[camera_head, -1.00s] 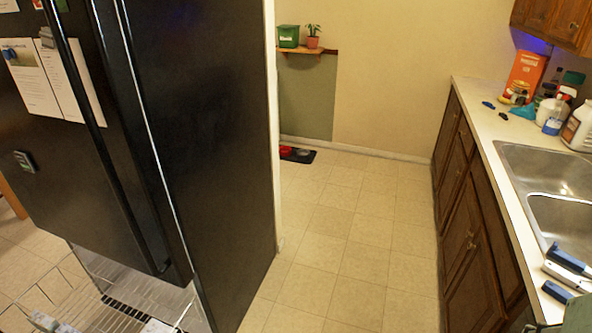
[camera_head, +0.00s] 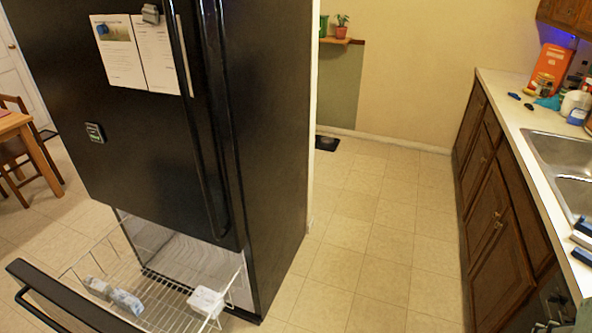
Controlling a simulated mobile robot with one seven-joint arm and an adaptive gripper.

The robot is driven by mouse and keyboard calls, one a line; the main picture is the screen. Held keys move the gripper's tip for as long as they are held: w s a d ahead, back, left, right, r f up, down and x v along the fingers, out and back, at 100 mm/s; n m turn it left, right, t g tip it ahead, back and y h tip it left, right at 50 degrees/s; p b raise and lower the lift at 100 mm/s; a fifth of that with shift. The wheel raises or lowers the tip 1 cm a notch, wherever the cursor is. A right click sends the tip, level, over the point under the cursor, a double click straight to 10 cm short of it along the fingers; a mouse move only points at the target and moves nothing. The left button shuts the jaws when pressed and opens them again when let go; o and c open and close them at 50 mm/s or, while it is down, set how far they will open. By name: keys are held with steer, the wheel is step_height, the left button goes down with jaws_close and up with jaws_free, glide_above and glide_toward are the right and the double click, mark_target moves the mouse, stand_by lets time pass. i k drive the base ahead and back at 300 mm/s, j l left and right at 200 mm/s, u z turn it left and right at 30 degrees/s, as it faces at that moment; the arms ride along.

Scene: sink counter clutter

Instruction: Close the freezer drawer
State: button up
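A tall black refrigerator (camera_head: 110,140) stands at the left of the head view. Its bottom freezer drawer is pulled out toward me. The drawer's wire basket (camera_head: 165,310) holds several pale wrapped packages (camera_head: 207,302). The drawer's black front (camera_head: 75,305) with its handle shows at the lower left and is cut off by the bottom edge. The refrigerator's upper door is shut. My gripper is not in view.
A counter (camera_head: 518,110) with a metal sink (camera_head: 565,155) and clutter runs along the right. A wooden table (camera_head: 15,125) and chair (camera_head: 22,165) stand at the far left. Tiled floor (camera_head: 365,240) is clear between refrigerator and counter.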

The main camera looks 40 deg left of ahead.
mark_target(70, 311)
steer(key=k+j+u, duration=0.1)
steer(key=u, duration=0.3)
steer(key=k+j+u, duration=0.15)
steer(key=u, duration=2.5)
steer(key=i+l, duration=0.4)
